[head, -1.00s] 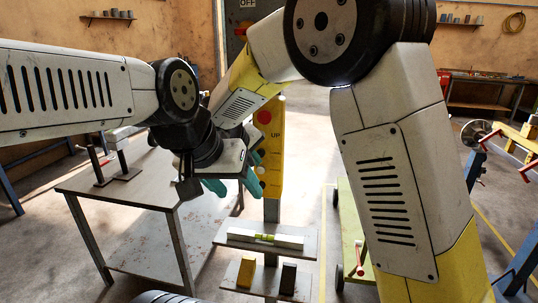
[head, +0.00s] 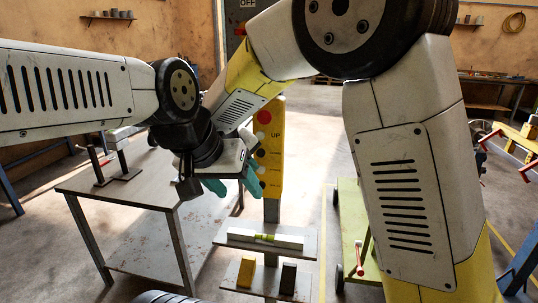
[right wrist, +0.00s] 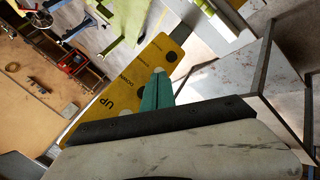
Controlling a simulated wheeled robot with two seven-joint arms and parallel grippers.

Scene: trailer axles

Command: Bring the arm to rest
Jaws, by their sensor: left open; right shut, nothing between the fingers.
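My left gripper (head: 231,187), with teal fingers spread apart and empty, hangs above the floor between the grey table and the yellow control panel. My right arm arches in from the upper right, its forearm reaching down behind the left wrist. In the head view my right gripper is mostly hidden there. In the right wrist view my right gripper (right wrist: 158,76) has its teal fingers together with nothing between them. They overlap the yellow control panel (right wrist: 125,85) marked UP and DOWN; whether they touch it I cannot tell. The panel also stands upright in the head view (head: 272,158).
Below the panel, a shelf (head: 230,242) bears a level (head: 265,238); a yellow block (head: 246,272) and a dark block (head: 288,278) stand lower. The grey table (head: 130,192) is at left, a green cart (head: 350,205) at right. Both arms crowd together near the panel.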

